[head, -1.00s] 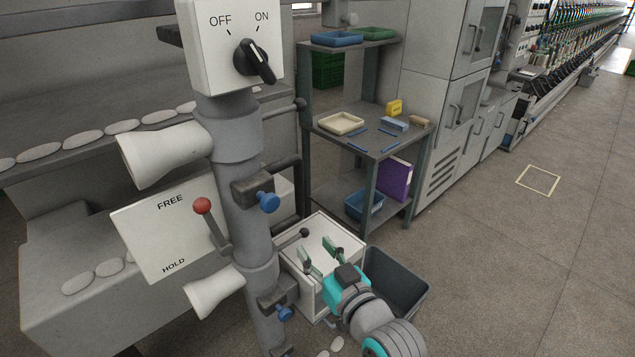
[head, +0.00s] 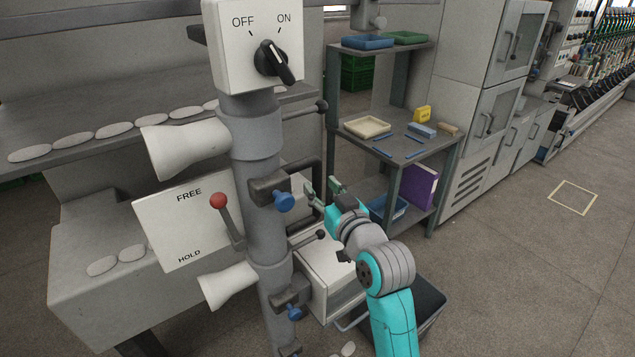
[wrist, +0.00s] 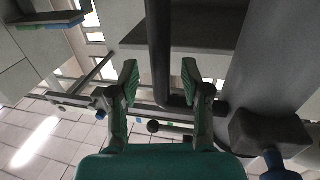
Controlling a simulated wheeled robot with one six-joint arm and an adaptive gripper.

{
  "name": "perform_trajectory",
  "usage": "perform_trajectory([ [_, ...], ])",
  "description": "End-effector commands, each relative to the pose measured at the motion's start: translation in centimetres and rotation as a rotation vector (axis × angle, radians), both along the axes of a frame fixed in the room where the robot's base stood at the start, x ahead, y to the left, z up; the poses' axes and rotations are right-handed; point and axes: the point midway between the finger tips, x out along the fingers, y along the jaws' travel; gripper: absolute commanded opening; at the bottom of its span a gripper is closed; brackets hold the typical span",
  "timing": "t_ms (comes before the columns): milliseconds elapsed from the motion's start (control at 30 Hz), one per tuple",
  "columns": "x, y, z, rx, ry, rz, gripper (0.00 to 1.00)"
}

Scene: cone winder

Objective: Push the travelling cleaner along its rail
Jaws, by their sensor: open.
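My gripper (head: 322,188) is open and empty, right of the grey post (head: 257,205), above the white box (head: 335,285). In the wrist view its two green fingers (wrist: 159,78) are spread, and a dark bent bar (wrist: 158,45) shows between them in the picture. Whether it touches them I cannot tell. The same dark bar (head: 302,167) seems to stand out from the post's right side in the head view. I cannot surely pick out the travelling cleaner or its rail. A grey part (head: 370,17) hangs at the top edge, mostly cut off.
A switch box (head: 257,45) tops the post, and a FREE/HOLD plate with a red-knobbed lever (head: 219,203) is beside it. A shelf rack (head: 400,150) with trays stands behind my gripper. A dark bin (head: 428,310) is at my arm's right. The floor farther right is clear.

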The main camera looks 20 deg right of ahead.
Motion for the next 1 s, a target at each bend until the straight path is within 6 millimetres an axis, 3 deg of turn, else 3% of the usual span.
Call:
perform_trajectory([
  [233,2.5,0.3,0.0,0.000,0.000,0.001,0.47],
  [567,2.9,0.4,0.0,0.000,0.000,0.000,0.47],
  [600,2.9,0.4,0.0,0.000,0.000,0.000,0.45],
  [800,2.9,0.4,0.0,0.000,0.000,0.000,0.00],
  [1000,2.9,0.4,0.0,0.000,0.000,0.000,0.00],
])
